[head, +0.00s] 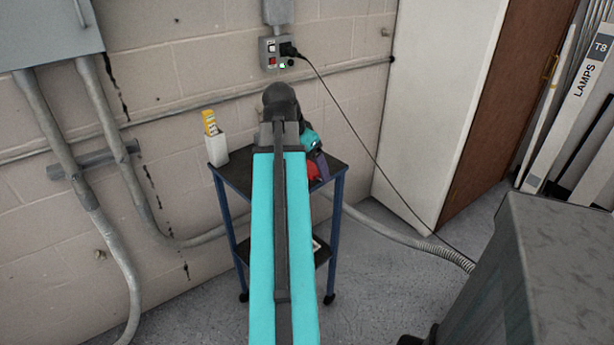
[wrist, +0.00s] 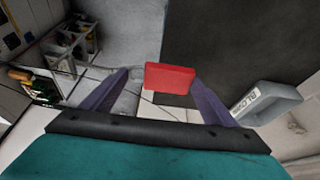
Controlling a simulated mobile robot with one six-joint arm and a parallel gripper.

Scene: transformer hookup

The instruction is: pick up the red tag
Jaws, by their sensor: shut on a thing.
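The red tag (wrist: 170,78) is a small red block-shaped piece between the purple fingers of my gripper (wrist: 160,80) in the wrist view. My gripper is shut on it; the right finger meets its right side, and the contact on the left side is not clear. In the head view the red tag (head: 313,172) shows in part beside my gripper (head: 318,165), over the right side of the cart top. My arm covers much of the gripper there. I cannot tell whether the tag touches the cart top.
The dark-topped cart (head: 236,178) with blue legs stands against the block wall. A white holder (head: 217,149) with a yellow item (head: 210,122) is on its left corner. A grey lettered piece (wrist: 268,103) lies right of my fingers. A black cable (head: 350,128) hangs from the wall box (head: 282,53).

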